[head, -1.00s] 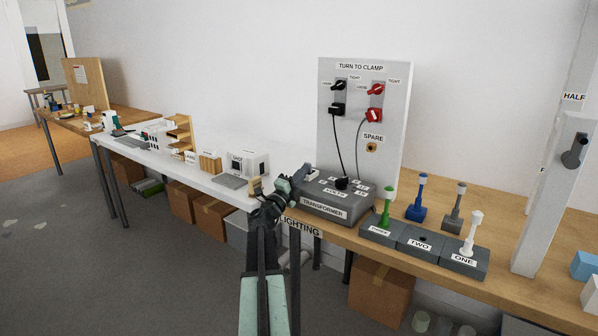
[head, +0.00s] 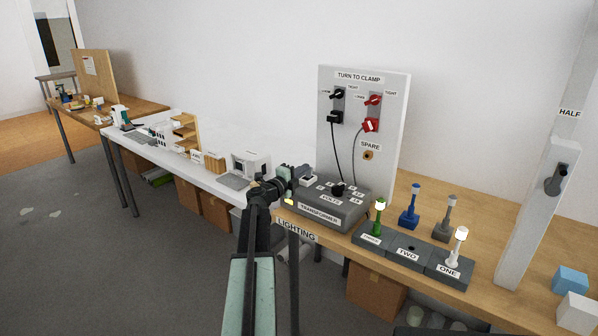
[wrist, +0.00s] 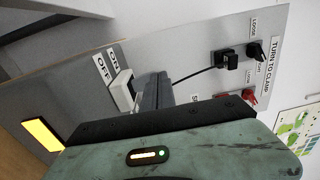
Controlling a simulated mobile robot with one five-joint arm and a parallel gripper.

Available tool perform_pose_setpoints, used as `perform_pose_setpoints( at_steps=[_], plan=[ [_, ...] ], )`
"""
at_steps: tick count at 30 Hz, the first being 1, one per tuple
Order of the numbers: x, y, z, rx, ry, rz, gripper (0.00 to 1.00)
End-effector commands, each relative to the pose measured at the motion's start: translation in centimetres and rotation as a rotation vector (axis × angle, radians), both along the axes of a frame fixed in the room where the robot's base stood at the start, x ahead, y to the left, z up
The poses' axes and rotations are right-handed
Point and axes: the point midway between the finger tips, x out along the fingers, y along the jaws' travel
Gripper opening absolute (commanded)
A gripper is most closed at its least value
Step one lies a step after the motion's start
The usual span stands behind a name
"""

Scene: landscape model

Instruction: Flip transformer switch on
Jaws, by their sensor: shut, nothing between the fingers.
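The grey transformer (head: 325,207) stands on the wooden bench, a black dial on top. Its white rocker switch (wrist: 123,90) shows in the wrist view, beside ON and OFF labels; it also shows in the head view (head: 309,180). A yellow indicator (wrist: 43,134) on the transformer is lit; it also glows in the head view (head: 288,201). My gripper (wrist: 155,93) is shut and empty, its fingertips close beside the switch. I cannot tell whether they touch it. In the head view my gripper (head: 298,172) is at the transformer's left end.
A clamp panel (head: 353,150) with black and red cables stands behind the transformer. Unlit blue (head: 410,209) and grey (head: 446,222) lamps stand behind. A grey post (head: 540,210) rises further right.

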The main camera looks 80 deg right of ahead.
Motion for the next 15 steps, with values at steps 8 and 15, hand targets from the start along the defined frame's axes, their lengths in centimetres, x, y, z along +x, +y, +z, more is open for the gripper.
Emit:
perform_pose_setpoints(
  at_steps=[8,15],
  plan=[
    [-0.3,0.0,0.1,-0.001,0.000,-0.003,0.00],
    [1.1,3.2,2.1,0.000,0.000,0.001,0.00]
  ],
)
